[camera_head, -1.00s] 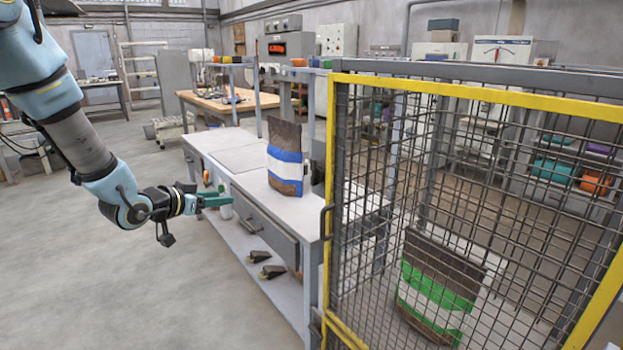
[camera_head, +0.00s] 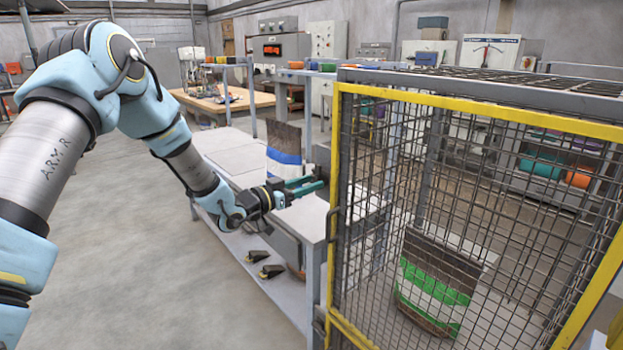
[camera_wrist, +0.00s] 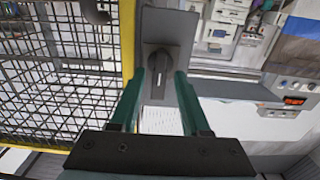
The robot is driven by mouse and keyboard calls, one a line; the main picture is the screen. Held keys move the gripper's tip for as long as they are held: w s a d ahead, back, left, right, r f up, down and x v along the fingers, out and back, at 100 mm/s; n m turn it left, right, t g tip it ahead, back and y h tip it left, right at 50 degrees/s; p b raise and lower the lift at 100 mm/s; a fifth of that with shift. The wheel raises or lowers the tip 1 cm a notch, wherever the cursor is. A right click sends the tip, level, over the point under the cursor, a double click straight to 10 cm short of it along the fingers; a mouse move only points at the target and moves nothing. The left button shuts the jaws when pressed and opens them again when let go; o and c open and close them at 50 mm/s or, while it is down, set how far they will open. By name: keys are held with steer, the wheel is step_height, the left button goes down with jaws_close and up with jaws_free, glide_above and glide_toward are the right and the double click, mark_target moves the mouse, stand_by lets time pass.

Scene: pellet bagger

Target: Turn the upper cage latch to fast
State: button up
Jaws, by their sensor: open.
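In the wrist view the upper cage latch is a dark knob (camera_wrist: 159,62) on a grey plate (camera_wrist: 170,22), beside the yellow cage frame (camera_wrist: 127,35). My gripper (camera_wrist: 160,80) is open, its two green fingers pointing at the knob, one on each side of it in the picture. I cannot tell whether they touch it, nor which setting the knob is at. In the head view my gripper (camera_head: 318,184) is at the left post of the yellow-framed mesh cage (camera_head: 480,109). The latch cannot be made out there.
A dark door handle (camera_head: 330,224) is on the cage's left edge below my gripper. A bag with a green band (camera_head: 430,290) stands inside the cage. A bag with a blue band (camera_head: 283,155) stands on the bench (camera_head: 222,150) behind my arm. The floor at left is open.

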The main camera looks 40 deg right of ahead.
steer(key=shift+d, duration=0.55)
jaws_close()
